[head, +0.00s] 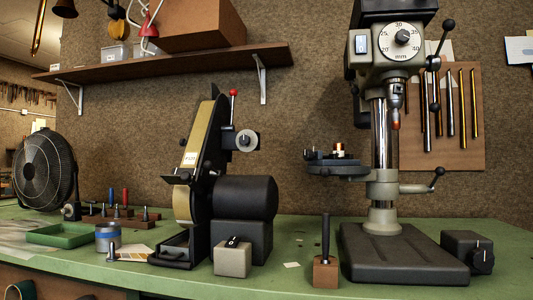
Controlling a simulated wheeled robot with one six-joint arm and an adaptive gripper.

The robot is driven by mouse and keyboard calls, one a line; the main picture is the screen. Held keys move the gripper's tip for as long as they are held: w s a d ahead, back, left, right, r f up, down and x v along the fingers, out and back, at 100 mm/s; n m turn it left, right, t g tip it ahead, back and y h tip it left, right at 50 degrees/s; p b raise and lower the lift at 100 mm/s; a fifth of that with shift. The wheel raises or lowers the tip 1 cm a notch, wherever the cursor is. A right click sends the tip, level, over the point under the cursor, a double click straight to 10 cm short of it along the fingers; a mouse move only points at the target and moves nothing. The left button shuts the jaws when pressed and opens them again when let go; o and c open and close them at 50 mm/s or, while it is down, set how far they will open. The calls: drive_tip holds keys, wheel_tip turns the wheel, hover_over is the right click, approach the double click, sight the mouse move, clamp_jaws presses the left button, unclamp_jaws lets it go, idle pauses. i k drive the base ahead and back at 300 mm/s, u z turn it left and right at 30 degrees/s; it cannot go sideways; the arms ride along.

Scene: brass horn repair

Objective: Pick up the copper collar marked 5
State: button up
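A small copper-coloured ring with a pale band (339,151) sits on the dark table (337,170) of the drill press. It may be a copper collar, but it is too small for me to read any mark on it. I see no number 5 on any collar. The drill press (382,190) stands on the green bench, its chuck end (396,122) up and to the right of the ring. My gripper is not in view.
A belt sander (240,200) stands mid-bench, with a grey switch box (232,258) before it. A wooden block with an upright dark rod (326,272) stands left of the press base. A fan (45,170) and green tray (58,235) are left. A shelf (180,65) overhangs.

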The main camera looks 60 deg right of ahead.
sight(339, 148)
drive_tip(key=u, duration=0.75)
drive_tip(key=k, duration=1.05)
drive_tip(key=z, duration=0.45)
